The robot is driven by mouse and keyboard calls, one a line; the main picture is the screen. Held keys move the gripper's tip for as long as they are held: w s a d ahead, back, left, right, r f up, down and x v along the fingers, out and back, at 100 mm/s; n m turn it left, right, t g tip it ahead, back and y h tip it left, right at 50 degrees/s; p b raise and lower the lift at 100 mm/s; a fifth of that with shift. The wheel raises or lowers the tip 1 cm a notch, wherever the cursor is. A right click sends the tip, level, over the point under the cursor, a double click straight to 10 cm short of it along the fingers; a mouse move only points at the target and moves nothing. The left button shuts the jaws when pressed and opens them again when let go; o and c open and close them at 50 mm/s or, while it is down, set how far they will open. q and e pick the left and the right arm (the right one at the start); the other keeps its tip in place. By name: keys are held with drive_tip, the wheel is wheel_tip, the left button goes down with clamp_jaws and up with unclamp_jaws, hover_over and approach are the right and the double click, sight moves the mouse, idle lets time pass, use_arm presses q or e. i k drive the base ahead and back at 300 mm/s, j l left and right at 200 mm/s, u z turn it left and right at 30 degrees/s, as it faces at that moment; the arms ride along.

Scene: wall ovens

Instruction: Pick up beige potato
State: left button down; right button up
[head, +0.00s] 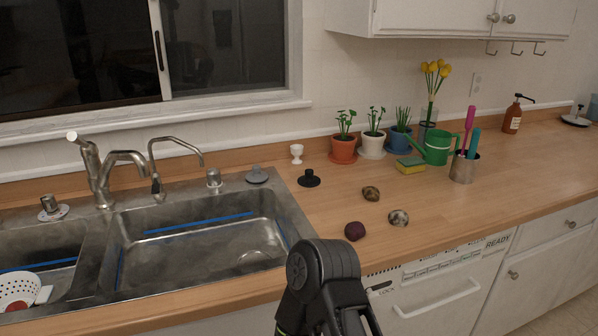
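Three small potato-like items lie on the wooden counter right of the sink. A brownish-yellow one with dark patches (371,193) lies farther back. A dark purple one (355,231) lies at the front left. The pale mottled one looks most beige, though the colours are close to the brownish one. A black part of one of my arms rises at the bottom centre, below and left of them, apart from all three. Neither gripper's fingers can be seen.
A double metal sink (205,240) with faucets fills the left. Behind the potatoes stand a black stopper (309,178), a white egg cup (296,153), potted plants (343,150), a sponge (409,166), a green watering can (437,148) and a utensil cup (464,167). Counter right of them is clear.

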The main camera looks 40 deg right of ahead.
sight(371, 193)
drive_tip(key=l+u, duration=0.2)
drive_tip(key=u, duration=0.15)
drive_tip(key=k+l+u, duration=0.1)
drive_tip(key=u, duration=0.3)
drive_tip(key=k+l+u, duration=0.3)
drive_tip(key=k+l, duration=0.3)
drive_tip(key=l, duration=0.15)
drive_tip(key=k+l+u, duration=0.3)
drive_tip(key=k+l, duration=1.05)
drive_tip(key=k, duration=0.15)
